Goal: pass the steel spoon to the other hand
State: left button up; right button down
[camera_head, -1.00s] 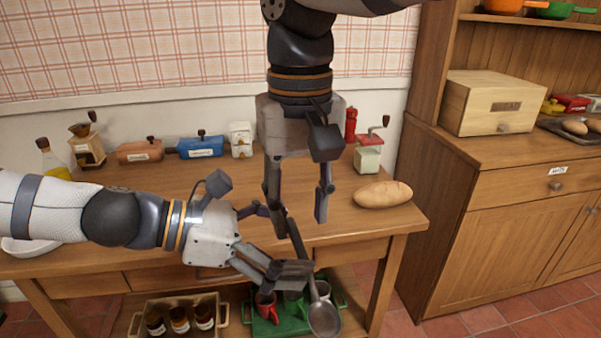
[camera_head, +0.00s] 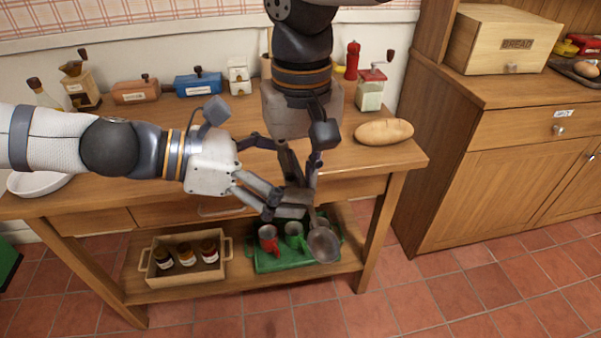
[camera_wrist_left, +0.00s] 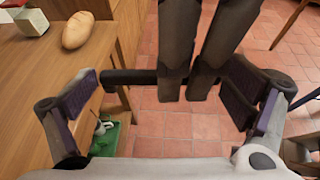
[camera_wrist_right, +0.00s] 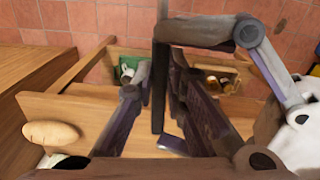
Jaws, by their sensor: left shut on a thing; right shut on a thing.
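The steel spoon (camera_head: 323,245) is held in the air in front of the table, its bowl hanging below both grippers at the lower right in the head view. Its dark handle also shows in the left wrist view (camera_wrist_left: 130,76) and the right wrist view (camera_wrist_right: 158,85). My left gripper (camera_head: 292,205) comes in from the left and is shut on the spoon. My right gripper (camera_head: 299,182) reaches down from above and is shut on the handle, close beside the left one. The fingers overlap in the head view and partly hide the handle.
The wooden table (camera_head: 215,130) carries a bread loaf (camera_head: 384,132), a grinder (camera_head: 371,88) and boxes along the back. A green tray with mugs (camera_head: 300,262) and a crate of jars (camera_head: 187,257) stand on the lower shelf. A cabinet (camera_head: 500,170) stands right.

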pick_arm(q)
jog(key=o, duration=0.7)
jog(key=v, duration=1.2)
jog(key=s+a+f+m+g+y, duration=0.1)
jog(key=s+f+m+g+y, duration=0.2)
jog(key=f, duration=0.9)
jog(key=s+a+f+m+y, duration=0.2)
jog(key=s+f+m+y, duration=0.3)
jog(key=f, duration=0.6)
jog(key=s+a+f+m+y, duration=0.1)
jog(key=s+a+f+m, duration=0.1)
jog(key=s+f+m, duration=0.2)
jog(key=s+a+f+m+g+y, duration=0.1)
jog(key=s+f+m, duration=0.3)
jog(key=s, duration=0.4)
jog(key=s+a+f+m+g+y, duration=0.1)
jog(key=s+a+f+m+y, duration=0.1)
jog(key=s+f+m+y, duration=0.1)
jog(key=shift+s+a+f+m, duration=0.1)
jog(key=shift+s+f+m, duration=0.1)
jog(key=shift+s+m, duration=0.3)
jog(key=shift+s+a+f+m, duration=0.1)
jog(key=shift+s+f+m, duration=0.05)
jog(key=shift+s, duration=0.6)
jog(key=shift+s+a+f+m, duration=0.2)
jog(key=shift+s+m, duration=0.15)
jog(key=shift+s, duration=0.25)
